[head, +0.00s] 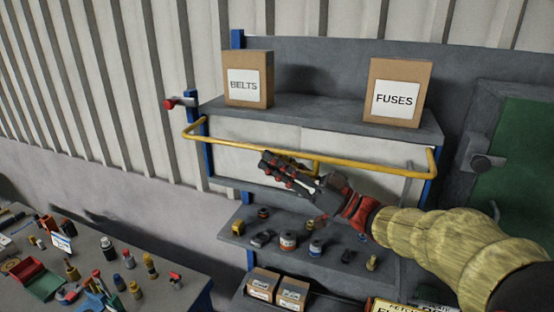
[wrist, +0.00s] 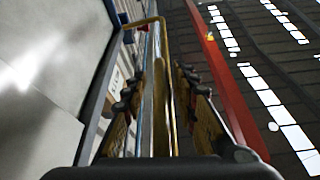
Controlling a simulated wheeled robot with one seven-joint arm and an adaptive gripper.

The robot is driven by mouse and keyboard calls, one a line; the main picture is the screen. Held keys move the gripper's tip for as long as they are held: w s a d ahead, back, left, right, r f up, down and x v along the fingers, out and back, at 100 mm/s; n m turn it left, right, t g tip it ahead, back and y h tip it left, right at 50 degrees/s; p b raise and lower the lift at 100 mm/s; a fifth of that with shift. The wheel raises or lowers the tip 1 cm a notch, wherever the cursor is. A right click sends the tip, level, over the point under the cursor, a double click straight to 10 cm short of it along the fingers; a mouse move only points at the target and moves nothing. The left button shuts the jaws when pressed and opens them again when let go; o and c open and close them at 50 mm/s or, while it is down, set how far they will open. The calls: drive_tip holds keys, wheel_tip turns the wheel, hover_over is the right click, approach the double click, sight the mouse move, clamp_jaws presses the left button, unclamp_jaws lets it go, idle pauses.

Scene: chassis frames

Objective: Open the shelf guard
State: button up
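The shelf guard is a yellow tubular rail (head: 232,143) across the front of the shelf, with its ends bent back to the blue uprights. A short yellow piece (head: 316,166) hangs from its middle. My gripper (head: 270,169) is at the rail's middle, with its fingers pointing left along it. In the wrist view the yellow rail (wrist: 160,88) runs lengthwise between the two fingers, with gaps visible on both sides. The gripper (wrist: 160,105) looks open. Whether any finger touches the rail is unclear. A red-tipped latch-like part (head: 171,103) sticks out at the left upright.
A BELTS box (head: 247,80) and a FUSES box (head: 398,93) stand on the top shelf. Small parts sit on the lower shelf (head: 234,215). A workbench with tools (head: 165,294) is at lower left. A grey-framed green panel (head: 520,152) stands at right.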

drive_tip(key=shift+c, duration=0.5)
drive_tip(key=shift+s, duration=0.15)
clamp_jaws()
